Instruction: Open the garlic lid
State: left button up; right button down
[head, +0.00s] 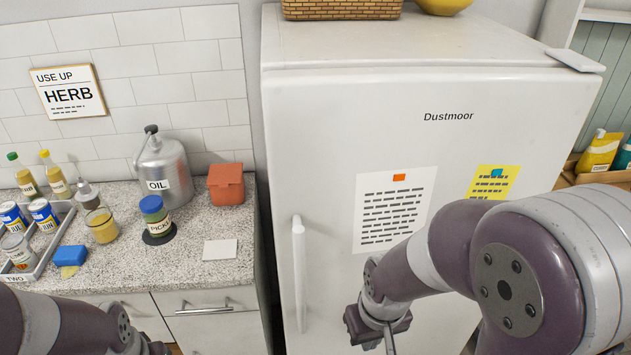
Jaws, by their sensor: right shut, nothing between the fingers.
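A small terracotta-coloured pot with a lid (226,184) stands at the back right of the speckled counter. Its lid looks closed, and no garlic label is readable. My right gripper (389,342) is at the bottom of the view, in front of the white fridge and well to the right of the pot. It is shut and empty, touching nothing that I can see. My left arm comes in at the bottom left, below the counter edge. Only the edge of my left gripper (152,348) shows; its fingers are cut off by the frame.
A metal oil can (163,172) stands left of the pot. A pickle jar (154,215), a tan jar (101,224), a blue block (70,257) and a grey tray (46,256) of cans and bottles are further left. A white card (220,249) lies in front. The fridge (330,130) bounds the right.

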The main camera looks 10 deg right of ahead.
aim_at(222, 175)
jog(key=i+j+z, duration=0.15)
jog(key=j, duration=0.2)
jog(key=i+j+z, duration=0.15)
jog(key=j, duration=0.2)
jog(key=i+j+z, duration=0.3)
jog(key=j, duration=0.45)
jog(key=i+j+z, duration=0.15)
jog(key=j, duration=0.25)
jog(key=i, duration=0.2)
jog(key=i+l+u, duration=0.1)
jog(key=u, duration=0.15)
jog(key=i+l+u, duration=0.1)
jog(key=u, duration=0.2)
